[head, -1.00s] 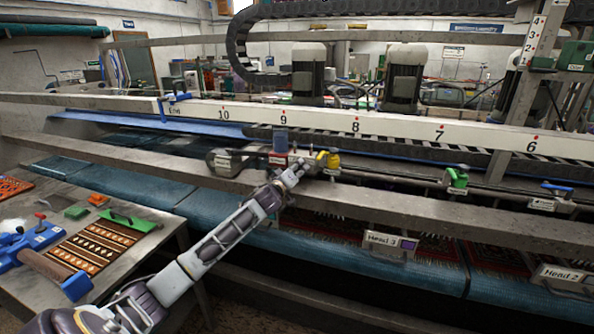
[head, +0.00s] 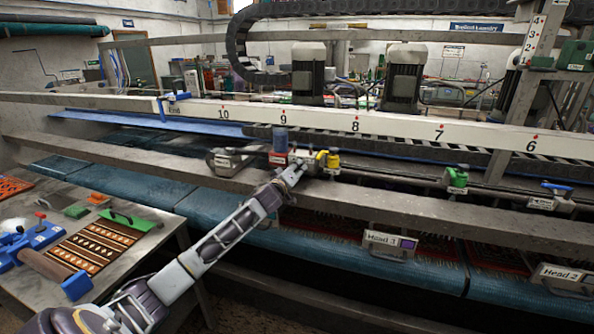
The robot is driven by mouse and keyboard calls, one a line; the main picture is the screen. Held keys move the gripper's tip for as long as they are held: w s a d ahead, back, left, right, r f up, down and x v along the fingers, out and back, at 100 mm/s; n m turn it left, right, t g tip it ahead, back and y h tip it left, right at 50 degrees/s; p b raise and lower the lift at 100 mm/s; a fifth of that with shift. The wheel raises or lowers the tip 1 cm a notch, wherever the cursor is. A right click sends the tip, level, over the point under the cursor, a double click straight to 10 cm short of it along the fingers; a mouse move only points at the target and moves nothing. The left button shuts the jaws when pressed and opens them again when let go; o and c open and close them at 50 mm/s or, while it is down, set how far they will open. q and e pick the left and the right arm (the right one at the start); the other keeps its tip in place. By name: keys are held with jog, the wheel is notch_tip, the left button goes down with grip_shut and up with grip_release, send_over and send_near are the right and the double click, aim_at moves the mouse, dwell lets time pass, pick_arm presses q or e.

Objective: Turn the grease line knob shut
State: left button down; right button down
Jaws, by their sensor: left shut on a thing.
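A yellow knob (head: 333,160) sits on the pipe fitting along the machine's rail, at the middle of the head view. My left gripper (head: 317,161) reaches it from the lower left and is shut on it; its fingertips are small and partly blend with the fitting. A reservoir with a bluish clear top and red base (head: 280,146) stands just left of the gripper, with a small white label (head: 278,159) below it. I cannot read that label. My right gripper does not show.
A green knob (head: 457,178) and a blue handle (head: 557,188) sit further right along the same line. A steel beam (head: 420,205) runs below. A bench (head: 150,240) with a patterned sample and blue tool stands at left. Head 3 label (head: 389,241) hangs below the beam.

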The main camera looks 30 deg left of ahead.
pick_arm(q)
jog(key=shift+m+p, duration=0.35)
jog(key=shift+m, duration=0.05)
jog(key=shift+r+m+g+p, duration=0.2)
jog(key=shift+m+g+p, duration=0.1)
jog(key=shift+m+p, duration=1.5)
jog(key=m+p, duration=0.1)
jog(key=m, duration=0.2)
jog(key=shift+m, duration=0.4)
jog(key=shift+m+g+y+p, duration=0.3)
jog(key=shift+m+p, duration=0.3)
jog(key=shift+m, duration=0.8)
jog(key=shift+r, duration=0.1)
